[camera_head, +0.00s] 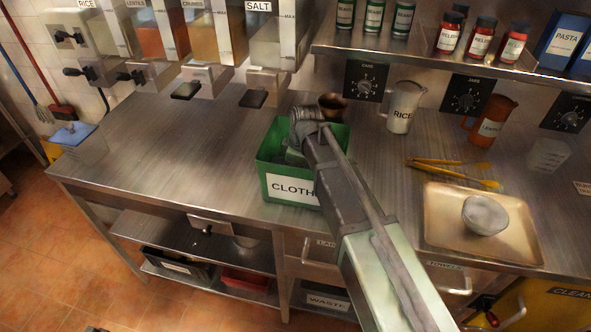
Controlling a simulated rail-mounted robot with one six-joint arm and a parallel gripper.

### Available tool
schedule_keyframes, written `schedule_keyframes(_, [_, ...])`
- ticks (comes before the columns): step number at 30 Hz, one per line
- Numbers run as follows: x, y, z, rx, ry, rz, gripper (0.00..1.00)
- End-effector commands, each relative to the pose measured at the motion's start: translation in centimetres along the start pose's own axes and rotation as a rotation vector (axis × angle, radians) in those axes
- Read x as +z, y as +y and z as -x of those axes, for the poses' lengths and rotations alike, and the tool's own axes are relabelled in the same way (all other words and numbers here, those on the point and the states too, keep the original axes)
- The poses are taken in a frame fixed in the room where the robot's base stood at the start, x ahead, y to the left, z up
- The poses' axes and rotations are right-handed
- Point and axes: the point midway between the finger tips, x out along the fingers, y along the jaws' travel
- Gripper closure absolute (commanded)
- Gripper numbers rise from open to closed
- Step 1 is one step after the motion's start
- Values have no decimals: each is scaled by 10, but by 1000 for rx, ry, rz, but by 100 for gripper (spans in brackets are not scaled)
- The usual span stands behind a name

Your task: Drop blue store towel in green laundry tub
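The green tub (265,176), with a white label reading "CLOTH", stands on the steel counter near the middle. My arm reaches over it from the lower right. My gripper (295,157) points down at the tub's opening, inside or just above it. Its fingertips are dark and partly hidden by the arm and tub wall, so I cannot tell whether they are open or hold anything. No blue towel can be made out clearly. A flat blue thing (73,133) lies at the counter's left end; I cannot tell whether it is a towel or a lid.
A brown bowl (333,105) stands close behind the tub. The rice jug (404,107), a brown jug (490,120), yellow tongs (455,172) and a tray (440,230) with a grey bowl (485,214) are right. Dispensers (270,75) overhang the back. The left counter is clear.

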Motion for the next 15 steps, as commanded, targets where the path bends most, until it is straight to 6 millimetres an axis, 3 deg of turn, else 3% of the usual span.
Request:
schedule_keyframes(14, [2,0,-11,0,0,0,47])
schedule_keyframes(15, [2,0,-11,0,0,0,22])
